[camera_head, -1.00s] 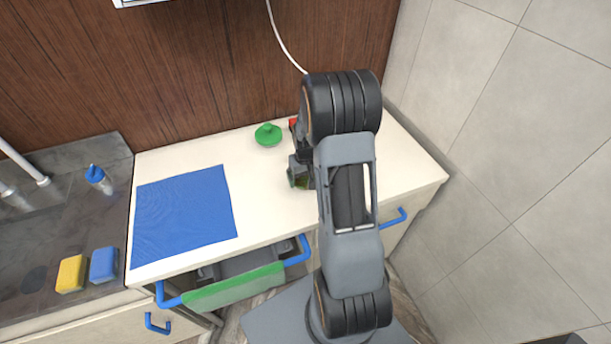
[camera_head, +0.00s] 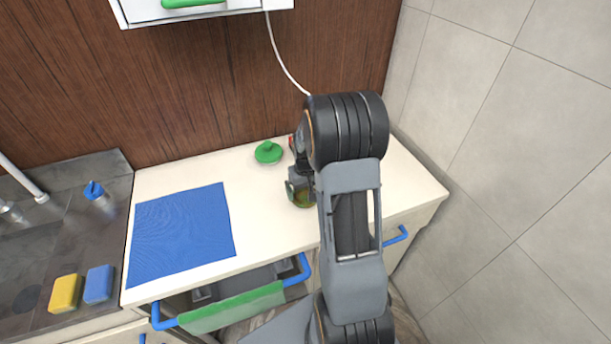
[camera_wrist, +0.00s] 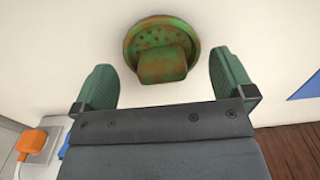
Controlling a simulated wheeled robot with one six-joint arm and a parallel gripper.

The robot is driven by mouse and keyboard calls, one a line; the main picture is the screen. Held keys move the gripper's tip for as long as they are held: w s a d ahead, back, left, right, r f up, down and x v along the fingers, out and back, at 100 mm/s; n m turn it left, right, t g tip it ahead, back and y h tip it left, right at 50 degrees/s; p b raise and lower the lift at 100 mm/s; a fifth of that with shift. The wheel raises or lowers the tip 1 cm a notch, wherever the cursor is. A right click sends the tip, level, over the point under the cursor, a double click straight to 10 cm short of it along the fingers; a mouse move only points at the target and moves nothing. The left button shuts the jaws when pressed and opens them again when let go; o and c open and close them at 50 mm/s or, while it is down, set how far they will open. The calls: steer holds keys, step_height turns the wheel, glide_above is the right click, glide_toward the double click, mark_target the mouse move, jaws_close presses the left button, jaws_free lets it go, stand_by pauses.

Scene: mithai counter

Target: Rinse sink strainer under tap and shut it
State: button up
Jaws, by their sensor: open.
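The sink strainer (camera_wrist: 162,48) is a round, green piece stained brown, with small holes and a raised tab, lying on the pale counter. My gripper (camera_wrist: 163,76) is open, with one green finger on each side of the tab and clear gaps on both sides. In the head view my gripper (camera_head: 299,184) is low over the counter, and the strainer (camera_head: 302,200) shows partly beneath it.
A green knobbed lid (camera_head: 268,152) sits behind my gripper. A blue cloth (camera_head: 180,232) lies left on the counter (camera_head: 262,215). Yellow (camera_head: 66,293) and blue (camera_head: 98,284) sponges and a blue-capped bottle (camera_head: 98,195) are by the sink. An orange plug (camera_wrist: 31,143) shows in the wrist view.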

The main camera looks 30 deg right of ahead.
mark_target(306, 191)
step_height(306, 191, up, 8)
steer(key=shift+r+b, duration=0.2)
steer(key=shift+b, duration=0.25)
steer(key=s+a+r+n+t, duration=0.1)
steer(key=s+a+r+t, duration=0.1)
steer(key=s+a+r, duration=0.2)
steer(key=s+a+r+n+t, duration=0.1)
steer(key=s+a+r, duration=0.3)
steer(key=s+a, duration=0.6)
steer(key=shift+a+r+t, duration=0.25)
steer(key=shift+a+t, duration=0.4)
steer(key=shift+t, duration=0.05)
